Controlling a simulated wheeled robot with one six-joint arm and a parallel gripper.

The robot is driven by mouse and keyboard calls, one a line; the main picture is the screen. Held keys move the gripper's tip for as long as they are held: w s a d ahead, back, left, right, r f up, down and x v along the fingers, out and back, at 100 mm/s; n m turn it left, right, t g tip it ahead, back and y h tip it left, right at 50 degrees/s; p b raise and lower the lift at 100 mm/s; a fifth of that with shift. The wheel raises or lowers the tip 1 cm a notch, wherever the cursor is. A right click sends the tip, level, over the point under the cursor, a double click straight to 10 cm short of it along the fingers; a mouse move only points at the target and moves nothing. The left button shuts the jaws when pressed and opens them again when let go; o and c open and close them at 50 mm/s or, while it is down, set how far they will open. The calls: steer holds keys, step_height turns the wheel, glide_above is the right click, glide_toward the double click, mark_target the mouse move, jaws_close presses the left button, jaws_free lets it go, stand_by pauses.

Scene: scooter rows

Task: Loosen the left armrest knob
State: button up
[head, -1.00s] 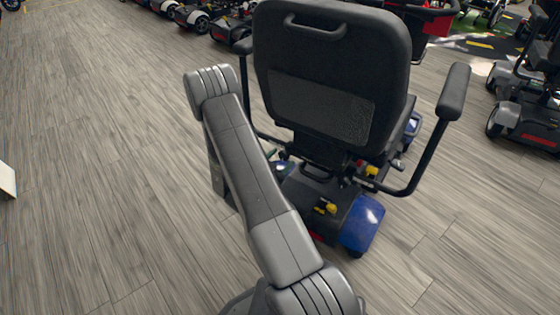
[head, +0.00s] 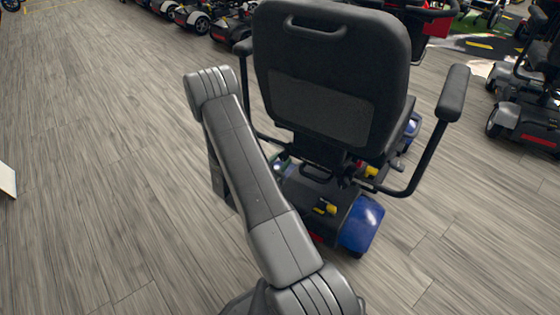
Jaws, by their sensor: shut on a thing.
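The blue and black scooter (head: 362,222) stands right of centre with its seat back (head: 330,60) toward me. Its left armrest (head: 246,95) shows only as a dark tube and part of a pad beside the seat back. The left armrest knob cannot be made out; my arm and the seat cover much of that side. Yellow-handled parts show low at the rear (head: 326,208) and under the seat's right side (head: 371,171). My arm reaches up from the bottom, bends at the elbow and drops behind itself. My gripper is hidden.
The right armrest (head: 453,95) sticks out on the right with its tube curving under the seat. More scooters stand along the back (head: 188,14) and at the right edge (head: 530,122).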

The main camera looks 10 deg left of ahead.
steer(key=n+p, duration=0.1)
steer(key=n, duration=0.4)
steer(key=shift+d+n, duration=0.1)
steer(key=shift+n, duration=0.2)
steer(key=n+p, duration=0.1)
steer(key=n, duration=0.4)
steer(key=shift+s+r+n+p, duration=0.1)
steer(key=shift+r+n+p, duration=0.05)
steer(key=shift+n+p, duration=0.15)
steer(key=n+p, duration=0.1)
steer(key=n, duration=0.4)
steer(key=shift+d+p, duration=0.1)
steer(key=shift+p, duration=0.25)
steer(key=shift+n+p, duration=0.55)
steer(key=shift+n, duration=1.85)
steer(key=o, duration=1)
steer(key=shift+s+r, duration=0.1)
